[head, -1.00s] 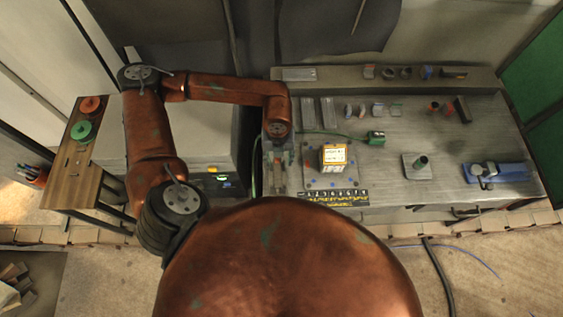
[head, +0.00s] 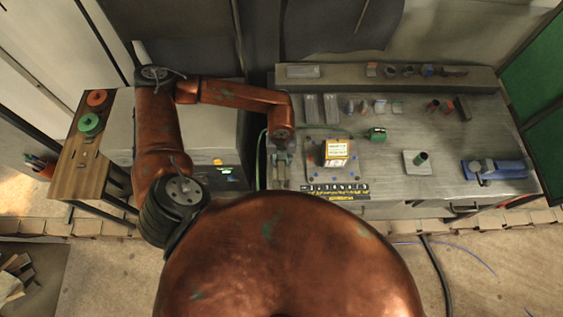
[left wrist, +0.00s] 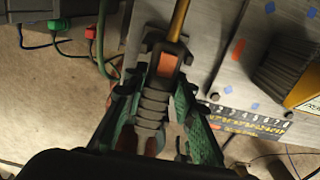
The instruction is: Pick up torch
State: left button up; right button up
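The torch (left wrist: 154,106) shows in the left wrist view as a dark ribbed body with an orange part and a brass rod running up from it. My left gripper (left wrist: 160,88) has green fingers on both sides of the torch, pointing along it. The fingers stand apart and I cannot see a firm grip on it. In the head view my left gripper (head: 280,172) is at the left end of the workbench, pointing down. The torch is mostly hidden there by the gripper and wrist. My right gripper is not in view.
A green clamp (head: 377,134) with a cable and a blue vise (head: 492,170) are farther right on the workbench (head: 450,140). A grey cabinet (head: 215,130) is left, beside a wooden side table (head: 78,170).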

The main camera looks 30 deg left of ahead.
pick_arm(q)
jog(key=shift+s, duration=0.15)
jog(key=shift+c, duration=0.7)
jog(key=shift+r, duration=0.1)
jog(key=c, duration=0.3)
grip_shut()
jog(key=shift+r, duration=0.15)
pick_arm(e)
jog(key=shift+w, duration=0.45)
